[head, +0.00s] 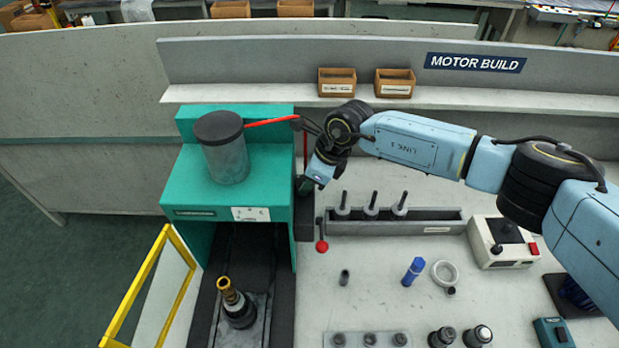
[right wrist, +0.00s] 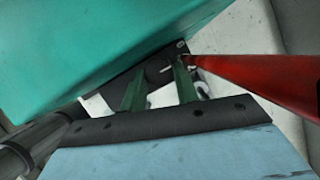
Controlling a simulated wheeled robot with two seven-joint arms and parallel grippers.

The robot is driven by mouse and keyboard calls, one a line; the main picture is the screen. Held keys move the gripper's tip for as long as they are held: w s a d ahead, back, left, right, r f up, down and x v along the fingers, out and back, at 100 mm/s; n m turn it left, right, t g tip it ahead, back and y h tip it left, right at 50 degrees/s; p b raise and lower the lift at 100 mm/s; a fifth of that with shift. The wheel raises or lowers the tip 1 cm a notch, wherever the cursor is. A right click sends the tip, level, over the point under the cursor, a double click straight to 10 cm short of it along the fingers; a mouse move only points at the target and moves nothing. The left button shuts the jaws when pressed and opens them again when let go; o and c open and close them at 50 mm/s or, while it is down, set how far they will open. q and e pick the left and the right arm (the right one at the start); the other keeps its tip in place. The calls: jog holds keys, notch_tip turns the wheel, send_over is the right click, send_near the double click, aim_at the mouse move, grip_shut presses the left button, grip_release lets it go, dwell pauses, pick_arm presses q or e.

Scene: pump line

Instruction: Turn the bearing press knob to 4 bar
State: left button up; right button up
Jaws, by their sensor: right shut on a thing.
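The bearing press is the teal machine (head: 225,185) at the left of the head view, with a dark cylinder (head: 226,150) on top. My right gripper (head: 305,186) is at the press's right side. The right wrist view shows its two green fingers (right wrist: 160,80) shut on a small dark part beside the teal housing (right wrist: 105,50), which I take to be the bearing press knob (right wrist: 156,72). A short white mark shows on it. The scale and its numbers cannot be read. In the head view the gripper hides the knob. My left gripper is not in view.
A red lever (head: 270,121) runs near my right wrist; it looms large in the wrist view (right wrist: 265,80). A grey rack (head: 440,222) with several tools stands right of the press. A yellow-framed guard (head: 150,285) is at the left.

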jog(key=o, duration=1)
jog(key=b+v, duration=0.2)
jog(key=v, duration=1.1)
jog(key=shift+r, duration=0.2)
jog(key=shift+f, duration=0.1)
